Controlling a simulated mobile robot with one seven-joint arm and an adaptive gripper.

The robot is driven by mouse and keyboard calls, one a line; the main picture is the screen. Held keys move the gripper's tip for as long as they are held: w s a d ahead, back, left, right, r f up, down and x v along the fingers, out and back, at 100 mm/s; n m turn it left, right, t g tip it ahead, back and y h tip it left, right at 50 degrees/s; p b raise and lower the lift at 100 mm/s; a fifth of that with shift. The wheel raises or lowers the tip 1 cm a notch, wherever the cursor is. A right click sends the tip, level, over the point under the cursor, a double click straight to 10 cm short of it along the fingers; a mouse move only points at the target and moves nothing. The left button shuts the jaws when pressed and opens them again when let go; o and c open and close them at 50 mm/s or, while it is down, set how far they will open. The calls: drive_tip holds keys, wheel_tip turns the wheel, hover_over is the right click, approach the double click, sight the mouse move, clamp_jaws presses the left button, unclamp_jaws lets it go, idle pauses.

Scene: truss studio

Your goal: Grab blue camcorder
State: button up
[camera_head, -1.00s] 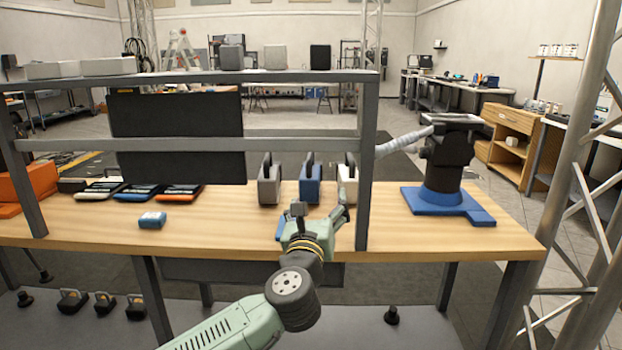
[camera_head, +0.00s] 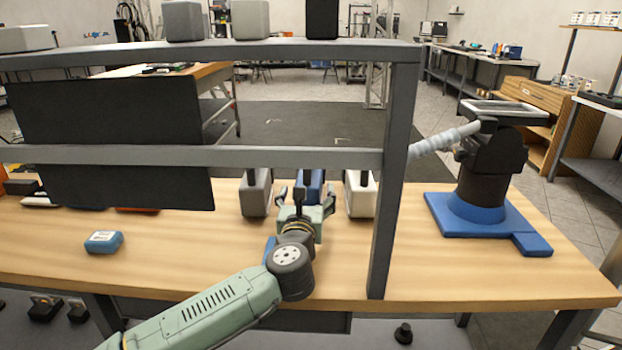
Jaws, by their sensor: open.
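The blue camcorder (camera_head: 314,182), an upright blue body with a dark top part, stands on the wooden table between a grey one (camera_head: 256,195) and a white one (camera_head: 360,196). My gripper (camera_head: 307,194) is open in front of it, with a finger towards each side. The gripper hides its lower part, and I cannot tell whether the fingers touch it.
A grey shelf frame (camera_head: 250,156) crosses above the table, with its post (camera_head: 392,190) to the right of my gripper. A blue-based machine (camera_head: 478,212) stands at right. A small blue box (camera_head: 104,242) lies at left. The front right tabletop is clear.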

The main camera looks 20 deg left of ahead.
sight(308, 186)
drive_tip(key=x, duration=0.3)
drive_tip(key=shift+w+p, duration=0.3)
drive_tip(key=shift+p, duration=0.05)
drive_tip(key=p+x, duration=0.1)
drive_tip(key=x, duration=0.4)
drive_tip(key=shift+w+a+f+p, duration=0.2)
drive_tip(key=shift+w+a+p, duration=0.05)
drive_tip(key=shift+p, duration=0.1)
clamp_jaws()
drive_tip(key=shift+r, duration=0.15)
idle(0.4)
